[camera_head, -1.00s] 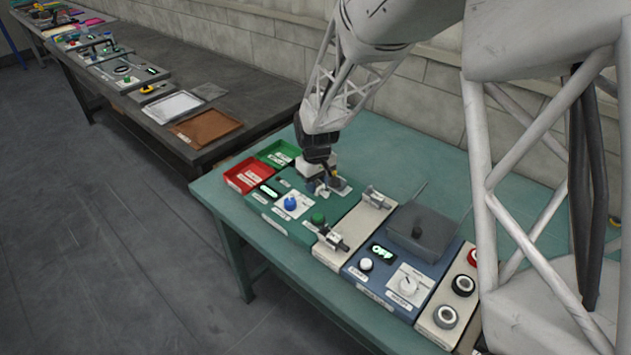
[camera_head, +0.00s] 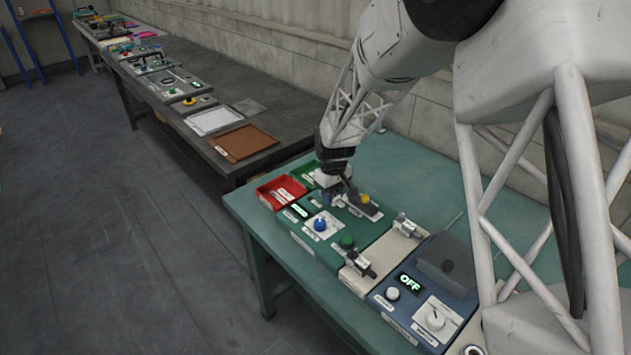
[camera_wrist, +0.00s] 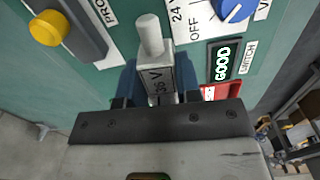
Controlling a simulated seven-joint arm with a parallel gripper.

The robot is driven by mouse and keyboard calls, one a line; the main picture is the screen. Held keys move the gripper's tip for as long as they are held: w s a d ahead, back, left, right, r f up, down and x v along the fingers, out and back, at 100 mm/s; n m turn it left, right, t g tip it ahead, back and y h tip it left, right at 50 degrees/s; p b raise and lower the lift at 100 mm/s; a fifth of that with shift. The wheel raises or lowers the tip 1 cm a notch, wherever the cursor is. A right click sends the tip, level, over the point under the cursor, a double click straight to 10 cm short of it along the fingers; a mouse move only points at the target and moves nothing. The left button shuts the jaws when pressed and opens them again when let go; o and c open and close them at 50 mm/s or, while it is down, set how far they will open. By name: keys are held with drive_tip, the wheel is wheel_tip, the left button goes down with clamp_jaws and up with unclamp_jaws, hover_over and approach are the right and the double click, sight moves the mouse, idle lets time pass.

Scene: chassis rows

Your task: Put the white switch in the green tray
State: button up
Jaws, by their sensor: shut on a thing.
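In the wrist view the white switch (camera_wrist: 157,68), a pale block with a round stub and a label that seems to read "36 V", stands between my fingers. My gripper (camera_wrist: 155,98) is shut on it, above the green panel (camera_wrist: 120,78). In the head view my gripper (camera_head: 332,188) is at the far end of the green panel (camera_head: 312,240), close beside the trays, and mostly hides the switch. The green tray (camera_head: 304,168) is just behind and left of my gripper, partly covered by it. I cannot tell the switch's exact height.
The red tray (camera_head: 263,194) is left of the green tray. The panel carries a blue knob (camera_head: 320,224), a green button (camera_head: 346,242), a lit display (camera_wrist: 222,64) reading "GOOD" and a yellow button (camera_wrist: 48,28) on a dark block. A blue panel (camera_head: 440,290) stands nearer.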

drive_tip(key=shift+n, duration=0.5)
drive_tip(key=w+a, duration=0.1)
drive_tip(key=w+a+f, duration=0.1)
drive_tip(key=w, duration=0.1)
drive_tip(key=shift+w+a, duration=0.2)
drive_tip(key=shift+a, duration=0.2)
drive_tip(key=shift+w, duration=0.1)
drive_tip(key=w+a, duration=0.1)
drive_tip(key=w, duration=0.4)
drive_tip(key=w+a+f, duration=0.1)
drive_tip(key=w, duration=0.4)
drive_tip(key=w+a, duration=0.2)
drive_tip(key=w, duration=0.3)
drive_tip(key=shift+w+f, duration=0.15)
drive_tip(key=shift+f, duration=0.1)
drive_tip(key=shift+f, duration=1.8)
drive_tip(key=o, duration=0.9)
drive_tip(key=shift+f, duration=0.1)
drive_tip(key=shift+o, duration=0.2)
